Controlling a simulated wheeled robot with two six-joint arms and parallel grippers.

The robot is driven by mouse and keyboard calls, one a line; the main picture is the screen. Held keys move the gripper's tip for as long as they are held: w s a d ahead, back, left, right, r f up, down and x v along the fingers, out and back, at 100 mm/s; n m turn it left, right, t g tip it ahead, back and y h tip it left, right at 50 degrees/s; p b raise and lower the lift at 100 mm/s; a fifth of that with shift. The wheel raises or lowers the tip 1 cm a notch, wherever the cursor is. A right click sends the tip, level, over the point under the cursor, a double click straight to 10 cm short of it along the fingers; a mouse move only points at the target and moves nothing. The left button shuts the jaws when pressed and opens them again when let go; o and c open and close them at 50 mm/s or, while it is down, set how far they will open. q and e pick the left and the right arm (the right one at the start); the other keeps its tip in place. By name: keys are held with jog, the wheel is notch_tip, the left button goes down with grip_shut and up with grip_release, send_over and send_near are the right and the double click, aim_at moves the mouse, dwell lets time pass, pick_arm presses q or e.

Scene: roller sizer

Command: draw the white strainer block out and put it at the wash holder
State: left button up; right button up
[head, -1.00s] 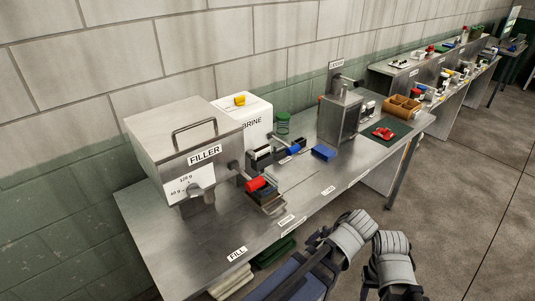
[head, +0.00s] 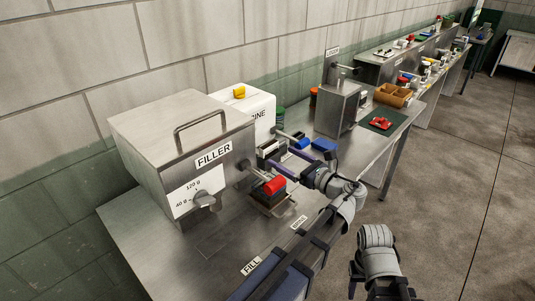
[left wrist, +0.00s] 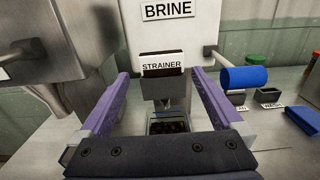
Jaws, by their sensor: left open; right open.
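The white strainer block (left wrist: 160,58) sits in a dark slot at the front of the brine unit, above its "STRAINER" label, in the left wrist view. In the head view the strainer block (head: 270,146) shows as a pale top beside the brine box. My left gripper (head: 283,158) is open, and its purple fingers point at the block. In the left wrist view the open fingers (left wrist: 161,76) stand on either side of the block, apart from it. The wash holder (left wrist: 269,96) is a small dark holder on the right. My right gripper (head: 372,281) is low in the head view, away from the bench.
A blue handle (left wrist: 245,77) sticks out between the strainer and the wash holder. A blue block (head: 323,145) lies on the bench to the right. The filler (head: 190,150) with its red handle (head: 275,186) stands close on the left. The bench front is partly clear.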

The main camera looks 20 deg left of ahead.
aim_at(271, 151)
pick_arm(q)
jog(key=shift+x, duration=3.7)
jog(key=shift+w+d+f, duration=0.1)
jog(key=shift+f, duration=0.1)
jog(key=shift+c, duration=0.2)
jog(key=c, duration=1.1)
